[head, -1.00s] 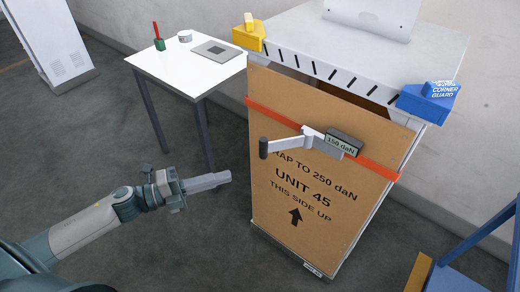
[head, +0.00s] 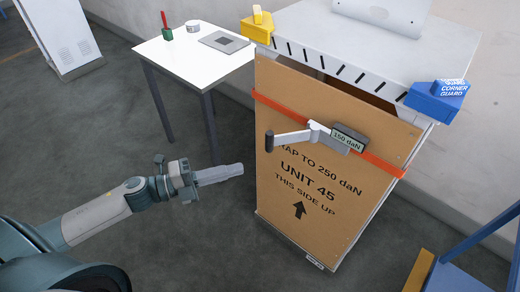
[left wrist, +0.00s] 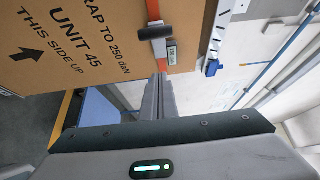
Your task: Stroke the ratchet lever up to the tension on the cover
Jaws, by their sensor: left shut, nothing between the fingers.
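The ratchet lever (head: 290,138) is a grey arm with a dark grip at its left end, on an orange strap (head: 282,107) across the brown cover (head: 300,190). A dark display box (head: 349,136) beside the ratchet reads "150 daN". My left gripper (head: 240,170) is shut and empty, left of the cover and below the lever grip, apart from both. In the left wrist view, the lever grip (left wrist: 155,33) shows beyond the fingers (left wrist: 160,88). My right gripper is not in view.
A yellow corner guard (head: 257,27) and a blue corner guard (head: 437,99) sit on the top edges of the unit. A white table (head: 190,62) with a red-handled brush, a roll and a grey plate stands behind left. A blue frame (head: 475,245) stands at right.

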